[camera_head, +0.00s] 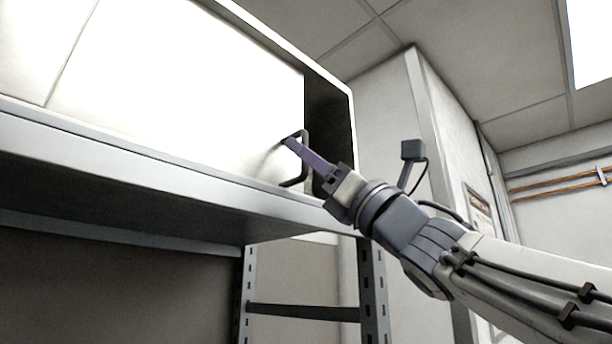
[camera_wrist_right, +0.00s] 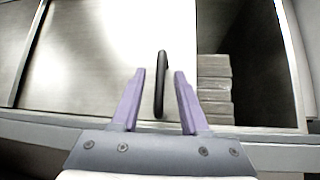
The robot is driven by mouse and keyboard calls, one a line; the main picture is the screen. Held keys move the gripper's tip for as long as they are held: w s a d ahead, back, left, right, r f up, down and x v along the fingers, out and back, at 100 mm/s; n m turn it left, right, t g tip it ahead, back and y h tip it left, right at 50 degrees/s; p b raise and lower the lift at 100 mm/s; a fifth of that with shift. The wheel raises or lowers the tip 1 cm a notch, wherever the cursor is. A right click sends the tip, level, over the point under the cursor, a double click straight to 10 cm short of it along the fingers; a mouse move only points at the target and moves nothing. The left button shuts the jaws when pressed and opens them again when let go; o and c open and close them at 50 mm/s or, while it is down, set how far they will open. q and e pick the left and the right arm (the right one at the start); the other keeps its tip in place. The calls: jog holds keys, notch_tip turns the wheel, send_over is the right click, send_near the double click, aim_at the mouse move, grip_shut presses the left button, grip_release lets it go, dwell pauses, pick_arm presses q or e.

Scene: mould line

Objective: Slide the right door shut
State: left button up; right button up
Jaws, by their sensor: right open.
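The right door (camera_head: 190,90) is a bright white sliding panel in the cabinet, with a dark gap (camera_head: 330,115) open to its right. It also shows in the right wrist view (camera_wrist_right: 100,60). A dark bar handle (camera_head: 304,160) stands upright near the door's right edge. My right gripper (camera_head: 290,142) is at the handle. In the right wrist view its purple fingers (camera_wrist_right: 159,72) are open, one on each side of the handle (camera_wrist_right: 160,85), with space visible on both sides. My left gripper is not in view.
Stacked grey items (camera_wrist_right: 215,90) lie inside the open gap. The cabinet's grey bottom ledge (camera_head: 150,155) runs below the door. A perforated metal rack post (camera_head: 372,290) stands underneath. A pale wall column (camera_head: 385,110) is behind, to the right.

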jog(key=shift+w+a+r, duration=0.25)
jog(key=shift+a+r, duration=0.05)
jog(key=shift+r, duration=0.1)
grip_shut()
dwell(1.3)
